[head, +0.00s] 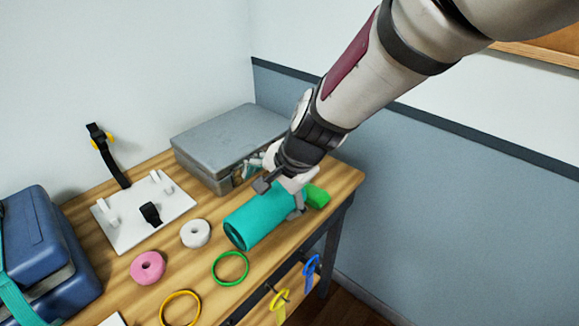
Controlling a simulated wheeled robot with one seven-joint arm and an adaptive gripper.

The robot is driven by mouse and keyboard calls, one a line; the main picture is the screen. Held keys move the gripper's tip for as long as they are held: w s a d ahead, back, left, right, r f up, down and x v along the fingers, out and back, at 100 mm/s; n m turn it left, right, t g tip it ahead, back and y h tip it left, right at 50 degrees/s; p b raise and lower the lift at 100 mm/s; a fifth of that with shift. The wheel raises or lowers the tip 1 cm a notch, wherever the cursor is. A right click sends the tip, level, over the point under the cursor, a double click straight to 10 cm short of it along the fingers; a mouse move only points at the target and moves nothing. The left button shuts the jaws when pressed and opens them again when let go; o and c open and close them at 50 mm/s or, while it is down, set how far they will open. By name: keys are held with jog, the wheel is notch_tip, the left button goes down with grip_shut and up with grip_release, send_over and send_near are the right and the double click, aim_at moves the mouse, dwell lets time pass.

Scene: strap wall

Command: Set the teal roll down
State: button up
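The teal roll (258,219) lies on its side at the right part of the wooden table, its round end facing the lower left. My gripper (290,203) is at the roll's right end, with one finger showing on the near side of the roll. The roll seems to be at or just above the table top (205,262); a gap is not clear.
A grey metal case (225,140) stands behind the roll. A green block (317,196) is right of my gripper. A green ring (230,268), white roll (195,233) and pink roll (148,267) lie left. Blue (311,272) and yellow (278,303) items hang at the front edge.

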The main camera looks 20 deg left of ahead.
jog(key=shift+v, duration=0.8)
jog(key=s+d+r+n+t+h, duration=0.1)
jog(key=s+d+r, duration=0.1)
jog(key=d+r, duration=0.5)
jog(key=s+d+r+n, duration=0.1)
jog(key=d+r, duration=0.3)
jog(key=d, duration=0.8)
jog(key=s+d+r+n+h, duration=0.1)
jog(key=s+d+h, duration=0.3)
jog(key=s+d, duration=1)
jog(key=d+n, duration=0.1)
jog(key=d, duration=0.3)
jog(key=shift+s+d+r+t, duration=0.2)
jog(key=shift+s+r+t, duration=0.1)
jog(key=shift+r, duration=0.05)
